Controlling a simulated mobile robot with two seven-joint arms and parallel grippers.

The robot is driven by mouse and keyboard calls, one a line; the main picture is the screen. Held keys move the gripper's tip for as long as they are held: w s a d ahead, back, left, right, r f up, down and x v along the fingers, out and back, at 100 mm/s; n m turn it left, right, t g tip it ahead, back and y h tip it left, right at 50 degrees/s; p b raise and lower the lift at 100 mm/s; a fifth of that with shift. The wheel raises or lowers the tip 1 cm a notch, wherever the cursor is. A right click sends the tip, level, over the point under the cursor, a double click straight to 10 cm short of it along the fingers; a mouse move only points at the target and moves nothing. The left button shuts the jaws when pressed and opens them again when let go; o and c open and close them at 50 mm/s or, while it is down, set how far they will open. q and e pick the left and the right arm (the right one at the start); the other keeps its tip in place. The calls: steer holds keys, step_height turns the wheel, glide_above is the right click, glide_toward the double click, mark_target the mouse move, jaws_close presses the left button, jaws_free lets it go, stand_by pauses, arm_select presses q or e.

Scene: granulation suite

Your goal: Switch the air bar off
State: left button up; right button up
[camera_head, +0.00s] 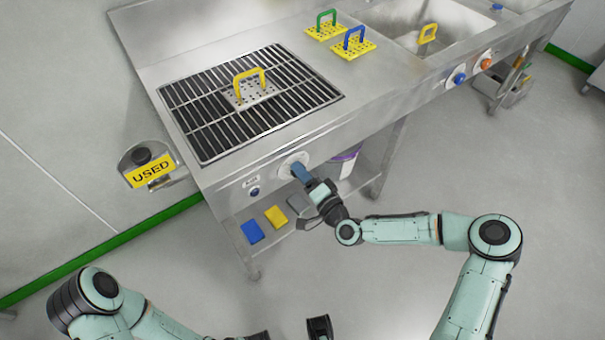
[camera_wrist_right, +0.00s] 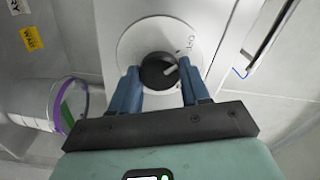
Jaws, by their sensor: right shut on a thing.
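A round pale dial plate (camera_head: 288,162) is on the front panel of the steel bench, below the black grate. The wrist view shows its black knob (camera_wrist_right: 155,72) with a white pointer mark, and small lettering on the plate that I cannot read. My right gripper (camera_head: 302,172) is at this dial; in the wrist view its blue fingers (camera_wrist_right: 158,88) stand on either side of the knob, shut on it. My left gripper (camera_head: 290,334) is partly cut off at the bottom edge, away from the bench, and its jaw state is unclear.
The grate (camera_head: 200,105) carries a perforated plate with a yellow handle (camera_head: 250,76). A yellow USED sign (camera_head: 151,173) juts out at left. Blue (camera_head: 252,231) and yellow (camera_head: 276,216) blocks lie on the lower shelf.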

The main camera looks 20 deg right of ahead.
steer(key=o, duration=1.1)
steer(key=shift+c, duration=0.2)
steer(key=p+v, duration=0.1)
steer(key=v, duration=1.2)
steer(key=shift+s, duration=0.25)
steer(key=s+a+f+n+g+y+p, duration=0.1)
steer(key=s+a+f+n+g+p, duration=0.2)
steer(key=s+a+f+g+p, duration=0.6)
steer(key=s+d+f+n+g+h+p, duration=0.1)
steer(key=s+f+g, duration=0.3)
steer(key=s, duration=0.3)
steer(key=s+d+f+n+g+h+p, duration=0.1)
steer(key=s+d+f+n+g+h, duration=0.1)
steer(key=s+f+g, duration=0.2)
steer(key=s+g, duration=0.1)
steer(key=s, duration=0.2)
steer(key=shift+f+h, duration=0.25)
steer(key=shift+h, duration=0.05)
